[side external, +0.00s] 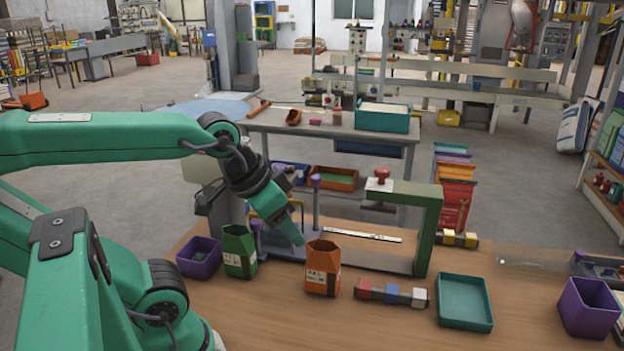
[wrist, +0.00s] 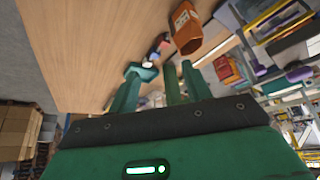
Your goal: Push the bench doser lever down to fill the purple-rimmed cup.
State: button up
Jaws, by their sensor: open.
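My gripper (side external: 290,226) points down and to the right over the near bench, just left of an orange box and apart from it. Its teal fingers (wrist: 153,92) are apart with nothing seen between them. A green frame (side external: 432,225) stands on the bench right of my gripper, with a red knob (side external: 381,174) on top at its left end. Two purple-topped posts stand near my gripper, one behind it (side external: 316,182) and one at its left (side external: 256,225). I cannot tell which part is the doser lever. I cannot make out a purple-rimmed cup.
A purple bin (side external: 188,264) and a green box (side external: 239,251) stand left of my gripper; the orange box (side external: 322,268) stands right. Coloured blocks (side external: 391,292), a teal tray (side external: 465,279) and another purple bin (side external: 588,297) lie further right. The front of the bench is clear.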

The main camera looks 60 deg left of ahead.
jog(key=shift+w+a+r, duration=0.1)
jog(key=shift+r, duration=0.05)
jog(key=c, duration=0.9)
jog(key=shift+w+a+r, duration=0.1)
grip_shut()
jog(key=n+g, duration=0.5)
jog(key=n, duration=1.1)
send_near(279, 165)
jog(key=shift+d+r, duration=0.25)
jog(key=shift+d, duration=0.2)
jog(key=shift+f, duration=0.1)
jog(key=shift+w+a+f, duration=0.1)
jog(key=shift+a+f, duration=0.1)
jog(key=shift+f, duration=1.5)
jog(key=shift+a+f, duration=0.15)
jog(key=shift+f, duration=1.55)
